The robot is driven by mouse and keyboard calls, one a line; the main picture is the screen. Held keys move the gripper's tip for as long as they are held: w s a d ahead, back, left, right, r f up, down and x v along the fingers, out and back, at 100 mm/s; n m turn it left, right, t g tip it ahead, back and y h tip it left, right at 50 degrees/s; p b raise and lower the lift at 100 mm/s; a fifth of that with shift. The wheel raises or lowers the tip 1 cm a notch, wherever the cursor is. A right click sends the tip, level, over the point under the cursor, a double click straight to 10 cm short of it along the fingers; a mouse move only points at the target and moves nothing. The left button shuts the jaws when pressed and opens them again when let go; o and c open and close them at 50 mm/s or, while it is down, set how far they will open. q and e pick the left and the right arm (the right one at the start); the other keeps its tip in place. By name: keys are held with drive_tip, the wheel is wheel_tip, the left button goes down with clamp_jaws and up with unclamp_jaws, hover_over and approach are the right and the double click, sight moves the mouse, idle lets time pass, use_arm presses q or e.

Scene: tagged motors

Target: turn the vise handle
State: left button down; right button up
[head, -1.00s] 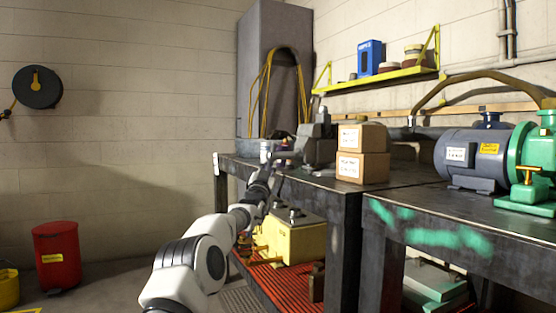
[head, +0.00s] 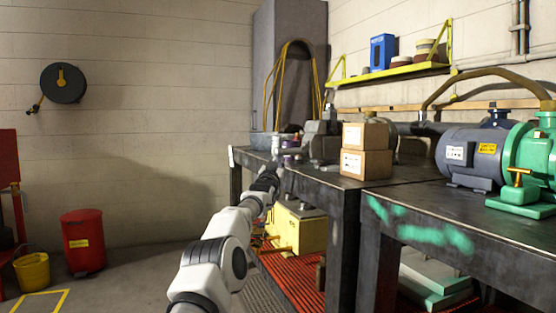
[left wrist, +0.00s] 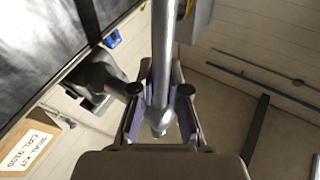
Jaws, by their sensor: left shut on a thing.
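The grey vise (head: 322,142) stands on the far end of the dark workbench, left of two stacked cardboard boxes. My left arm reaches up to it, with the left gripper (head: 278,152) at the vise's near left side, small and partly hidden by my wrist. In the left wrist view, the vise handle (left wrist: 164,45) is a bare metal bar running down between the fingers to a knob-like end. My left gripper (left wrist: 160,98) is shut on this bar near that end. A dark grey part of the vise (left wrist: 97,78) shows to its left. My right gripper is not in view.
The cardboard boxes (head: 365,150) sit close right of the vise. A grey motor (head: 470,155) and green pump (head: 530,160) stand on the nearer bench. A yellow box (head: 298,230) is on the red lower shelf. Floor at left is open, beyond it a red bin (head: 83,243).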

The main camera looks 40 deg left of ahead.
use_arm(q)
drive_tip(key=shift+w+d+f, duration=0.3)
drive_tip(key=shift+w+d, duration=0.05)
drive_tip(key=shift+d, duration=0.1)
drive_tip(key=c, duration=1.5)
unclamp_jaws()
drive_tip(key=o, duration=0.3)
drive_tip(key=shift+w+d, duration=0.1)
drive_tip(key=shift+d, duration=0.05)
drive_tip(key=shift+o, duration=0.2)
drive_tip(key=shift+r, duration=0.15)
